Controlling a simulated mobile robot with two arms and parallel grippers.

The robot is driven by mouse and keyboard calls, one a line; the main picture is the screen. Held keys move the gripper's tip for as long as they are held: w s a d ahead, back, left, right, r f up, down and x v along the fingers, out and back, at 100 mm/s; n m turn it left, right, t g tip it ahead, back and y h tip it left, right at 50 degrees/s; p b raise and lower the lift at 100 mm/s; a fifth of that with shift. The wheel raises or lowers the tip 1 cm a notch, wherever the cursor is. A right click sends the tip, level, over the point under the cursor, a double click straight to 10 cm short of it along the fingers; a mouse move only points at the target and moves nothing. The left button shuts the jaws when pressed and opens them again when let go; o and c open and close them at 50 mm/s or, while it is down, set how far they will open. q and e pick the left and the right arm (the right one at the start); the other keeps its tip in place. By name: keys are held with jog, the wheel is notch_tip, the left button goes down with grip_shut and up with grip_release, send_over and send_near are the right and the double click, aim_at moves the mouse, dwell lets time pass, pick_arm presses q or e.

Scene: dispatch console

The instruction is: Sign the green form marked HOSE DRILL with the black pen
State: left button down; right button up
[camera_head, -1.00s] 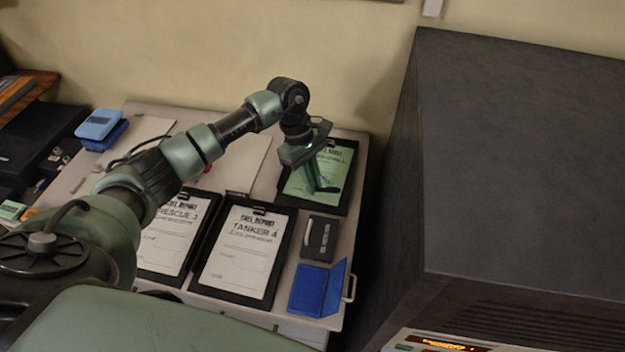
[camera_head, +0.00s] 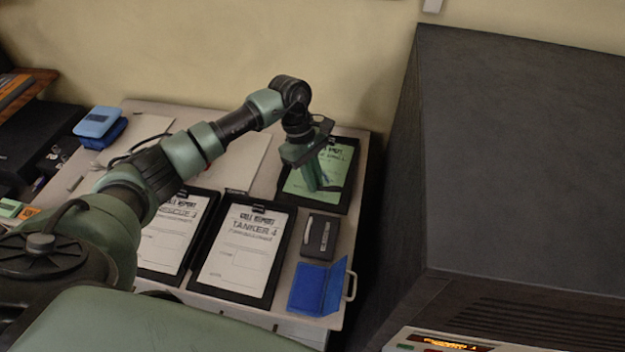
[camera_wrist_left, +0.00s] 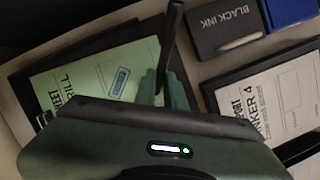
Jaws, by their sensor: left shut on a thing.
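The green form (camera_head: 340,164) lies on a black clipboard (camera_head: 352,192) at the right back of the desk. It also shows in the left wrist view (camera_wrist_left: 95,72), where part of its heading and a blue stamp-like mark are visible. My left gripper (camera_head: 318,186) is over the form's lower part. It is shut on a black pen (camera_wrist_left: 172,38), which stands steeply between the fingers in the left wrist view. Whether the pen's tip touches the paper I cannot tell. The pen is mostly hidden by the fingers in the head view. My right gripper is not in view.
The TANKER 4 clipboard (camera_head: 240,253) and another white-form clipboard (camera_head: 172,237) lie in front. A dark BLACK INK box (camera_wrist_left: 225,20) and an open blue case (camera_head: 316,290) sit at right. A tall dark cabinet (camera_head: 520,160) stands right of the desk.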

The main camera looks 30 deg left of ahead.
pick_arm(q)
jog(key=shift+w+d, duration=0.15)
jog(key=shift+d, duration=0.15)
jog(key=shift+w+d+b, duration=0.1)
jog(key=shift+d+b, duration=0.05)
jog(key=shift+b, duration=0.25)
jog(key=shift+w+d+b, duration=0.2)
jog(key=shift+d+b, duration=0.1)
jog(key=shift+d, duration=0.15)
jog(key=shift+d, duration=0.15)
jog(key=shift+s+d+f, duration=0.1)
jog(key=shift+d, duration=0.05)
jog(key=shift+d+b, duration=0.15)
jog(key=shift+b, duration=0.15)
